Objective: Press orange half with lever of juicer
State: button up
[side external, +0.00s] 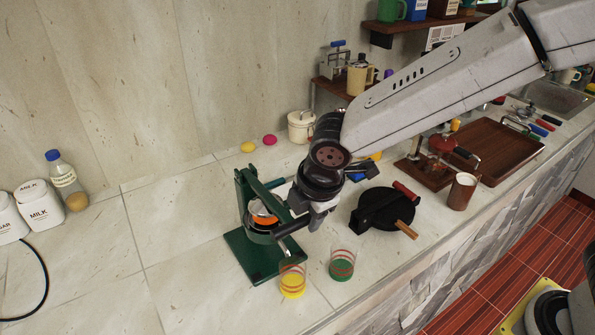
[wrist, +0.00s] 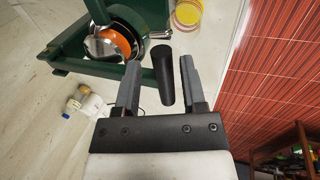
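The green juicer (side external: 262,255) stands on the counter left of my gripper, and its green frame (wrist: 110,65) fills the top of the wrist view. An orange half (side external: 264,220) sits in the juicer's metal cup; it also shows in the wrist view (wrist: 112,40). The lever's black handle (side external: 290,228) sticks out toward my gripper. In the wrist view the handle (wrist: 164,75) lies between the two fingers, nearer the right one, with gaps visible. My gripper (wrist: 160,64) is open. In the side view the arm partly hides the fingers and lever.
A glass with yellow contents (side external: 292,282) and one with green contents (side external: 342,267) stand at the counter's front, close to the juicer. A black round press (side external: 382,212) lies to the right. Milk and sugar containers (side external: 40,205) stand far left. Counter left of the juicer is clear.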

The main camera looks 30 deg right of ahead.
jog(key=shift+r, duration=0.1)
jog(key=shift+v, duration=2.4)
jog(key=shift+d, duration=0.1)
jog(key=s+d+f+m, duration=0.4)
jog(key=d+m, duration=0.5)
jog(key=d, duration=0.1)
jog(key=s+d+f+m, duration=0.5)
jog(key=d+m, duration=0.4)
jog(key=d, duration=0.1)
jog(key=shift+d+f+g, duration=0.2)
jog(key=shift+d+g, duration=0.1)
jog(key=shift+g, duration=0.1)
